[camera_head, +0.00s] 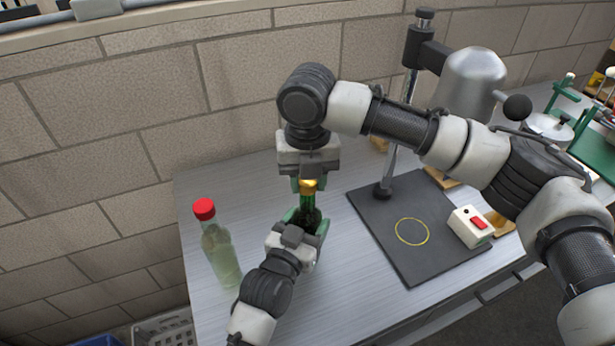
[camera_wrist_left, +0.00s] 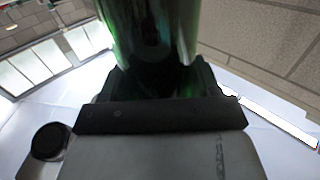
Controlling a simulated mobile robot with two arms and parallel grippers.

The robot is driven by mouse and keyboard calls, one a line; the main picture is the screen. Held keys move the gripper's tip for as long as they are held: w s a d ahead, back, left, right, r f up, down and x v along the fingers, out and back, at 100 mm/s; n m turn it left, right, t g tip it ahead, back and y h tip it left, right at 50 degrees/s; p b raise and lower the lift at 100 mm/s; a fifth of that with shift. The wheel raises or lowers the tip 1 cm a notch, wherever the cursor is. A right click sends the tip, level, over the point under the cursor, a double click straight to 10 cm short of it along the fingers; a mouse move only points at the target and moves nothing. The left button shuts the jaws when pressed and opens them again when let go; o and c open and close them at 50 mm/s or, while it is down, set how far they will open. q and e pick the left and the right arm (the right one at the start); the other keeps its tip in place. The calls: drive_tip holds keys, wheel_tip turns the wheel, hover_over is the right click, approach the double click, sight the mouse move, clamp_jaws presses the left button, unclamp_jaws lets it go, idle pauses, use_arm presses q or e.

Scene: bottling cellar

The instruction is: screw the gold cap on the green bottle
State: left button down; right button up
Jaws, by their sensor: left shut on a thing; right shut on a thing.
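The green bottle (camera_head: 307,205) stands upright on the grey table. My left gripper (camera_head: 306,222) is shut around its body, low in the head view. The bottle also fills the top middle of the left wrist view (camera_wrist_left: 150,30), with the left gripper (camera_wrist_left: 155,85) against it. The gold cap (camera_head: 308,186) is at the top of the bottle's neck. My right gripper (camera_head: 309,183) points down from above and is shut on the gold cap. The fingers partly hide the cap, so I cannot tell how tightly it sits on the neck.
A clear bottle with a red cap (camera_head: 219,248) stands on the table (camera_head: 265,195) to the left. A dark base plate (camera_head: 385,235) with a yellow ring, a post and a metal head (camera_head: 470,80) stands to the right.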

drive_tip(key=m, duration=0.6)
drive_tip(key=shift+m, duration=0.3)
drive_tip(key=m, duration=0.6)
drive_tip(key=shift+f, duration=0.1)
drive_tip(key=m, duration=0.6)
drive_tip(key=shift+m, duration=0.3)
drive_tip(key=m, duration=2.8)
drive_tip(key=o, duration=1.1)
